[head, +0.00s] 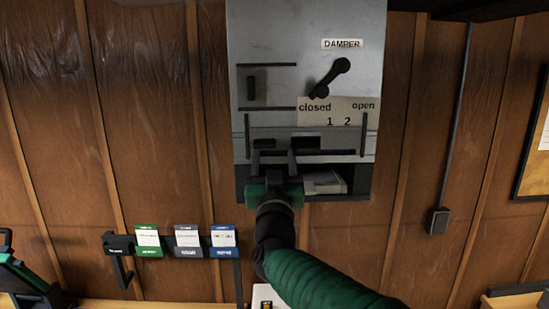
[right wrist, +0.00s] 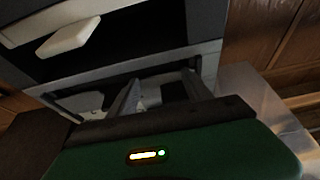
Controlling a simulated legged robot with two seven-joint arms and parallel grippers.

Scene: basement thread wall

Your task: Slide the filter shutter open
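A grey metal cabinet (head: 280,30) hangs on the wall. Its lower front has a pale band (head: 340,137) with dark bars and tabs, seemingly the filter shutter, but I cannot tell its exact edges. Below it is a dark recess with a pale block (head: 325,184). My right gripper (head: 273,158) reaches up to the band from below. Its fingers stand apart, also in the right wrist view (right wrist: 162,88), and I see no grip on anything. Whether they touch the band is unclear. A green and black part (head: 24,278) at lower left appears to be my left gripper.
A black lever (head: 331,77) under the DAMPER label points down toward "closed". Several coloured card holders (head: 187,240) hang at lower left. A conduit box (head: 437,221) and a framed board (head: 535,150) are on the right. The wall just right of the cabinet is clear.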

